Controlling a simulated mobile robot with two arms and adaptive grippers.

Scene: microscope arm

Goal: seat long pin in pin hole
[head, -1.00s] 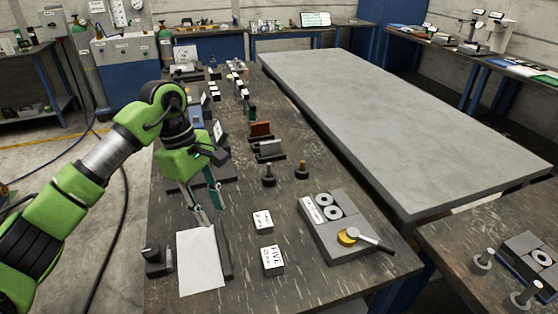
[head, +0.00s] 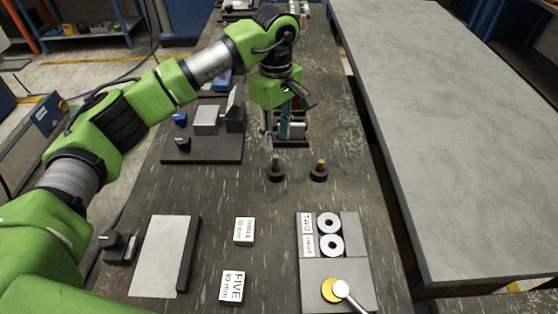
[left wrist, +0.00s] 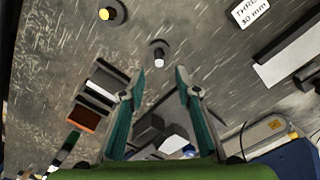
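Two short dark round-based pins stand upright on the bench in the head view: a grey-topped pin (head: 276,169) and a yellow-topped pin (head: 319,170). I cannot tell which is the long pin. My left gripper (head: 284,132) is beyond and above them, its teal fingers apart. In the left wrist view, the open fingers (left wrist: 161,80) have nothing between their tips, and the grey-topped pin (left wrist: 158,56) stands past them. The yellow-topped pin (left wrist: 111,12) is at the upper left. A grey block (head: 353,238) bears two ringed discs with dark centres; I cannot tell which opening is the pin hole. My right gripper is not visible.
A yellow disc (head: 331,290) with a grey handle sits on the block's near part. Two label blocks (head: 244,231) (head: 232,287) and a pale plate (head: 161,258) lie nearby. Dark slotted holders (left wrist: 101,88) stand near the gripper. The bench between pins and labels is clear.

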